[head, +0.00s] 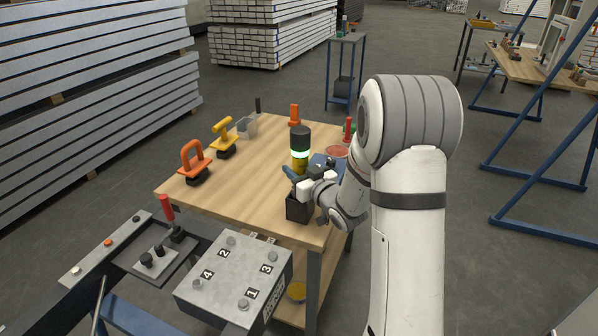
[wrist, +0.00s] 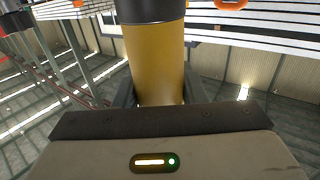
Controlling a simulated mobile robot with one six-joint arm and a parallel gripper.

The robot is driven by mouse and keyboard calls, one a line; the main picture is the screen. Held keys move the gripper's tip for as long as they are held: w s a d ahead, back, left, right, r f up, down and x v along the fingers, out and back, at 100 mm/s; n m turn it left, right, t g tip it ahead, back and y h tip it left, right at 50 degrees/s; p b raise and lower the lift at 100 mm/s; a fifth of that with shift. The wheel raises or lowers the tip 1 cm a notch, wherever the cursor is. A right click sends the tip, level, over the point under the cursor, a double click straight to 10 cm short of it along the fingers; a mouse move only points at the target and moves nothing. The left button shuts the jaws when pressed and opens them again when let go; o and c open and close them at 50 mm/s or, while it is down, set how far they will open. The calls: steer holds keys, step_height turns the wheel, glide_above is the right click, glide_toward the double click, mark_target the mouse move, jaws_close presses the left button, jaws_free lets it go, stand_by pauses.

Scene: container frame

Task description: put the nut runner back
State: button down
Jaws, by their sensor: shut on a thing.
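The nut runner (head: 300,150) is an upright yellow cylinder with a black top and a glowing green-white ring, over the right part of the wooden table (head: 245,182). In the wrist view its yellow body (wrist: 155,62) stands between the fingers, with a dark band above. My gripper (head: 299,179) is shut on it; the fingers also show in the wrist view (wrist: 155,92). A black box-like holder (head: 298,209) stands at the table's near right edge, just below my gripper. The nut runner's lower end is hidden, so I cannot tell whether it touches the holder.
Orange (head: 194,163) and yellow (head: 223,138) handled tools stand on the left of the table. A numbered steel plate (head: 238,270) lies in front. The table's middle is clear.

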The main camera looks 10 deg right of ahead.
steer(key=shift+f, duration=0.3)
steer(key=c, duration=0.9)
jaws_free()
steer(key=shift+s, duration=0.1)
